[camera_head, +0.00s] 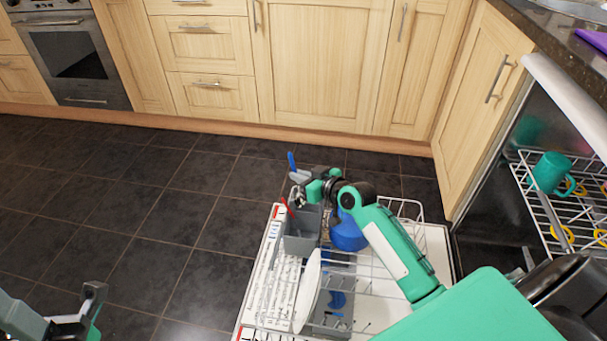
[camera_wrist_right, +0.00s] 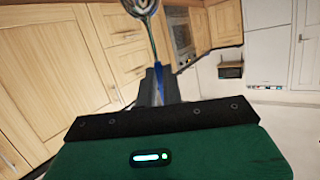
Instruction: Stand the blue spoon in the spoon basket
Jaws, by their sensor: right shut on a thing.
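My right gripper (camera_head: 300,178) is shut on the blue spoon and holds it above the grey spoon basket (camera_head: 300,243). The spoon's blue handle (camera_head: 291,160) sticks up above the gripper in the head view. In the right wrist view the blue handle (camera_wrist_right: 161,74) is between the fingers (camera_wrist_right: 158,88), and the metal bowl (camera_wrist_right: 141,6) reaches the top edge. A red handle (camera_head: 287,207) stands at the basket. The basket's inside is largely hidden. My left gripper (camera_head: 88,305) is at the lower left, away from the rack; its opening is unclear.
The basket is on the pulled-out lower dishwasher rack (camera_head: 398,212), beside a white plate (camera_head: 307,292) and a round blue item (camera_head: 348,236). A green mug (camera_head: 549,172) is on the upper rack at right. Dark floor tiles left of the rack are clear.

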